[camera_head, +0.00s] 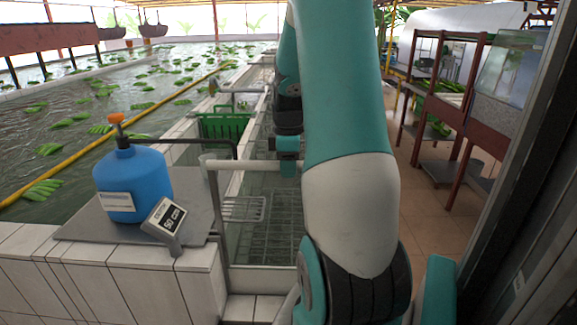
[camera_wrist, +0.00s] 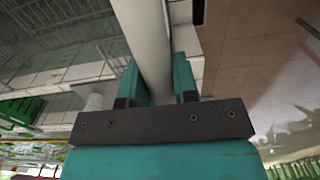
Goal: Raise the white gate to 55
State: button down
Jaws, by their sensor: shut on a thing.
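The white gate shows as a pale bar (camera_head: 245,164) that runs sideways from a grey upright post to my gripper (camera_head: 288,157). In the wrist view the same pale bar (camera_wrist: 146,35) passes between the two teal fingers of my gripper (camera_wrist: 158,84), which are shut on it. A small tilted display (camera_head: 170,216) stands at the edge of the tiled wall and appears to read 50 cm. My arm hides part of the space behind the gripper, and I cannot see the bar's far end.
A blue jug (camera_head: 135,182) with an orange top stands on a grey slab (camera_head: 82,226) left of the post. A green crate (camera_head: 224,127) sits beyond the bar. Water with floating green bunches fills the left. Brown shelves (camera_head: 462,100) stand at right; tiled floor lies before them.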

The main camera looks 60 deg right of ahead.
jog(key=shift+r+p, duration=2)
jog(key=shift+r, duration=0.4)
jog(key=shift+f, duration=0.1)
grip_release()
dwell(0.4)
notch_tip(320, 180, up, 11)
jog(key=p, duration=0.9)
dwell(0.5)
